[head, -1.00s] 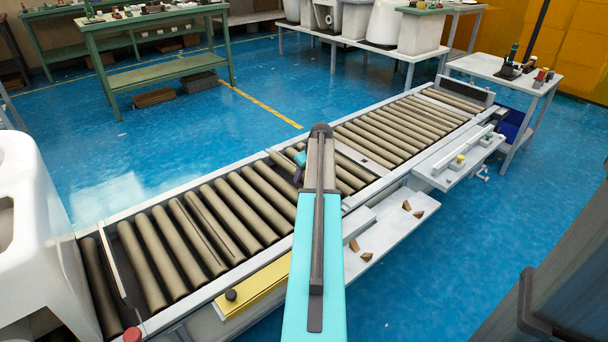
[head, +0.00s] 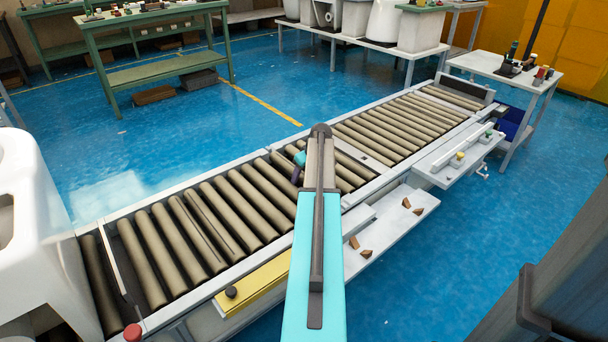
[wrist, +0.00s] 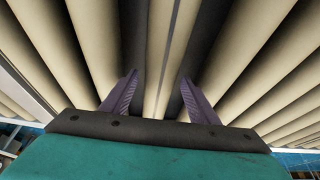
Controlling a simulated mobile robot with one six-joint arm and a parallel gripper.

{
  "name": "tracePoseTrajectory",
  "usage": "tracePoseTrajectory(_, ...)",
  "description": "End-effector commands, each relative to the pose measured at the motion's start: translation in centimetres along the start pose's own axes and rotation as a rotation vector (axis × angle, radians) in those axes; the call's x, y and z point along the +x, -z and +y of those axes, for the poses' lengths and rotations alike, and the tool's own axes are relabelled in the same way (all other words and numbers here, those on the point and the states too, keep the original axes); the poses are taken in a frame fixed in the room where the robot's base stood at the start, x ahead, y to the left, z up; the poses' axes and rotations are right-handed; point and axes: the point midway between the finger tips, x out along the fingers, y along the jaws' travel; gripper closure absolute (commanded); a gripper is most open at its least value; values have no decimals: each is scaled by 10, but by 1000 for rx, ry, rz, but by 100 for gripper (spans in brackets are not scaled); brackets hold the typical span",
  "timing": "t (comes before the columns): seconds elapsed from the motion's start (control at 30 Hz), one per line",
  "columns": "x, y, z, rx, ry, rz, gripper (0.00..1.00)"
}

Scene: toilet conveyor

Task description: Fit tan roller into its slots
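Tan rollers (head: 200,234) lie side by side across the long conveyor (head: 225,294). My gripper (head: 297,174) is low over the middle of the conveyor in the head view, partly hidden by my arm. In the wrist view, the two purple fingers of my gripper (wrist: 159,74) stand apart over the rollers. A tan roller surface (wrist: 157,45) with a thin grey line beside it shows between the fingers. I cannot tell whether the fingers touch it. My arm hides part of the bed, so which roller is out of its slots is unclear.
A white toilet (head: 35,225) stands at the conveyor's near left end. Green benches (head: 160,70) and a white table (head: 505,70) stand beyond. Blue floor is open behind.

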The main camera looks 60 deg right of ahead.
Motion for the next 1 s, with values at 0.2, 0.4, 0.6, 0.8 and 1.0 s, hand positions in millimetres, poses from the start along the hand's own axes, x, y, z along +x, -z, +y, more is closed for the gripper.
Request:
tracePoseTrajectory(0.2, 0, 0, 0, 0, 0, 0, 43)
tracePoseTrajectory(0.4, -2, 1, 0, 0, 0, 0, 43)
tracePoseTrajectory(0.6, -17, 5, 0, -1, -1, 1, 43)
tracePoseTrajectory(0.8, -46, 5, -1, 0, -1, 1, 43)
tracePoseTrajectory(1.0, -79, 5, 0, 0, -1, 1, 43)
